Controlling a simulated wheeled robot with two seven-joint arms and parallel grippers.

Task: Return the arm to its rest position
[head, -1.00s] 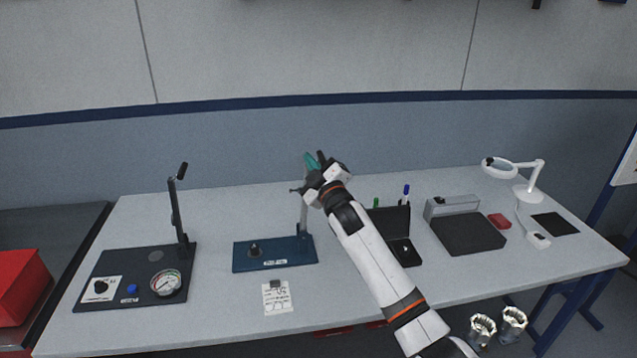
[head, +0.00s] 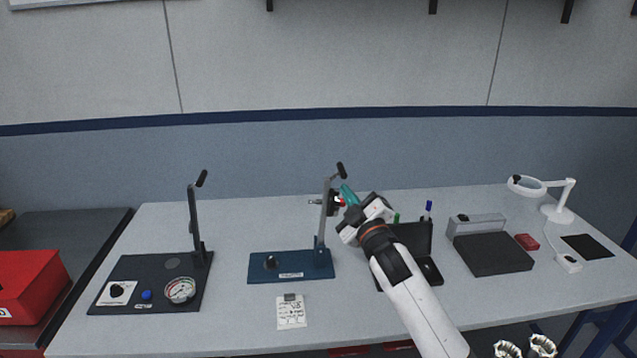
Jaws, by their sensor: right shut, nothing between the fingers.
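My right arm reaches in from the lower right in the head view. My right gripper (head: 346,196) is shut and empty. It is close to the lever post of the blue press fixture (head: 290,268), and I cannot tell whether it touches the post. The fixture's lever (head: 341,171) stands up with its black handle at the top. A small dark round part (head: 271,262) is on the fixture base. My left gripper is not in view.
A black gauge fixture (head: 150,285) with a raised lever stands at the left. Behind my arm is an open black case (head: 425,242). Further right are a dark pad (head: 492,254), a red block (head: 527,242) and a magnifier lamp (head: 556,214). A paper tag (head: 291,312) lies in front.

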